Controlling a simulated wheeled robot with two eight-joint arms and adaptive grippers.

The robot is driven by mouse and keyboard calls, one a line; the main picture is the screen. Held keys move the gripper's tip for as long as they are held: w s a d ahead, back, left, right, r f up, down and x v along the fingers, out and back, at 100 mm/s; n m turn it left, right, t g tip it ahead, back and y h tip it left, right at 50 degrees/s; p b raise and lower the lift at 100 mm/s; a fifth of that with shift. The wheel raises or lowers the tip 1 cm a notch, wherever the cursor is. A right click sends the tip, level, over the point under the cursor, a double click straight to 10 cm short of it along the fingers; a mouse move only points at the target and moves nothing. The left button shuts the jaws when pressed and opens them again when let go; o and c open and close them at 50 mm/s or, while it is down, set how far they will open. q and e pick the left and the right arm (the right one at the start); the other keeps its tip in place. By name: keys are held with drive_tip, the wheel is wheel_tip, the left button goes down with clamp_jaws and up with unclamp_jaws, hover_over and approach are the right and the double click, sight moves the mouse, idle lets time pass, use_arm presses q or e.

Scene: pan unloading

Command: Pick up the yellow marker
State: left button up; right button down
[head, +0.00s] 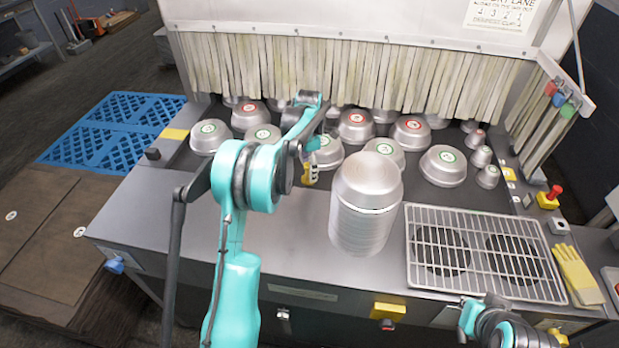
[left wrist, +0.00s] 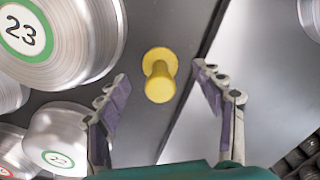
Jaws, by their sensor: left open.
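The yellow marker (left wrist: 158,80) is a small round peg with a wider flange, standing on the dark worktop. It also shows in the head view (head: 310,174), just below the end of my left arm and partly covered by it. My left gripper (left wrist: 160,76) is open, with one finger on each side of the marker in the left wrist view. A gap shows between the marker and each finger. In the head view, my left gripper is mostly hidden by my arm. Part of my right arm shows at the bottom right, but its jaws cannot be made out.
Metal pans with numbered lids (head: 447,165) crowd the worktop behind the marker. A tall stack of pans (head: 364,215) stands right of my left gripper. A wire rack (head: 482,254) and yellow gloves (head: 577,272) lie farther right. A strip curtain (head: 350,70) hangs at the back.

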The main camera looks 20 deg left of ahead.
sight(308, 173)
use_arm(q)
wheel_tip(308, 173, down, 3)
drive_tip(key=shift+a+f+b, duration=0.1)
drive_tip(key=shift+f+b, duration=0.1)
drive_tip(key=shift+b, duration=0.2)
drive_tip(key=shift+r, duration=0.1)
drive_tip(key=c, duration=1.5)
drive_tip(key=shift+r, duration=0.1)
drive_tip(key=shift+c, duration=0.2)
